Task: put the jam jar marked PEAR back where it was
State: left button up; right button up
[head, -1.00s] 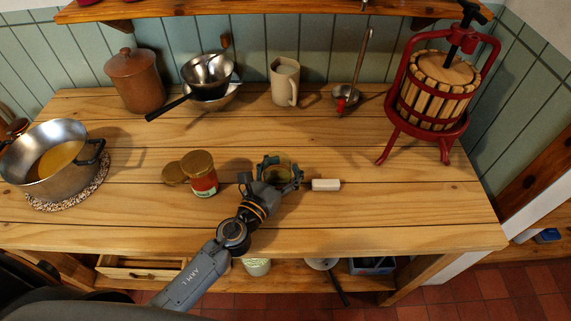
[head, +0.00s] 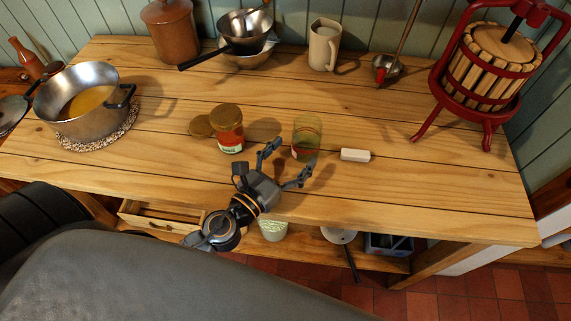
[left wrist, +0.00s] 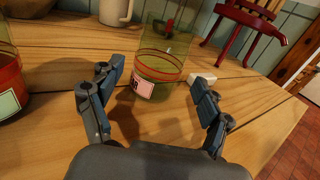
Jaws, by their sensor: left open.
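A greenish glass jar (head: 306,139) with a red band stands upright on the pine worktop (head: 400,190). In the left wrist view the same jar (left wrist: 158,62) shows a pale label, too small to read surely. A second jar (head: 229,130), with a gold lid, red contents and a label, stands to its left; part of it shows at the left wrist view's edge. I cannot read PEAR on either jar. My left gripper (head: 290,156) is open and empty, on the near side of the greenish jar, fingers pointing toward it. My right gripper is not in view.
A gold round lid (head: 201,126) lies beside the red jar. A small white block (head: 355,155) lies right of the greenish jar. A pot (head: 88,105) stands left; a mug (head: 323,46), ladle (head: 388,68) and red fruit press (head: 488,70) stand behind. The right front worktop is clear.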

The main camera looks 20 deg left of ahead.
pick_arm(q)
jog(key=shift+b+v, duration=0.35)
jog(key=shift+v, duration=0.6)
jog(key=shift+s, duration=0.3)
